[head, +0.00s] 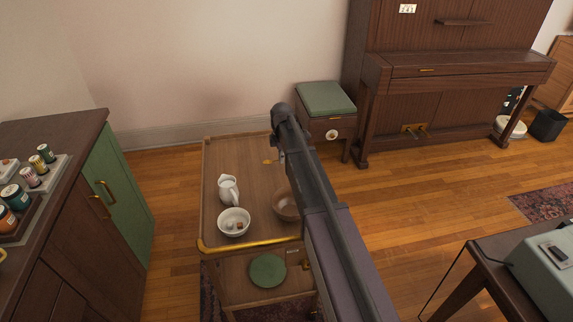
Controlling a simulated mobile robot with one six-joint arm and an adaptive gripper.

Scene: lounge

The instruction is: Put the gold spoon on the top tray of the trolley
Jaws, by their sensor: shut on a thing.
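The trolley's wooden top tray (235,165) stands in the middle of the head view, with a gold rail along its near edge. My arm reaches out over its right side. My gripper (277,158) is over the far right part of the top tray, partly hidden by my arm, and shut on the gold spoon. A small gold part of the spoon (267,162) shows just left of the gripper. I cannot tell whether the spoon touches the tray.
On the top tray are a white jug (228,188), a white bowl (234,222) with small things inside, and a brown bowl (286,206) partly behind my arm. A green plate (268,270) lies on the lower tray. The tray's far left is clear. A green-topped stool (325,99) stands behind.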

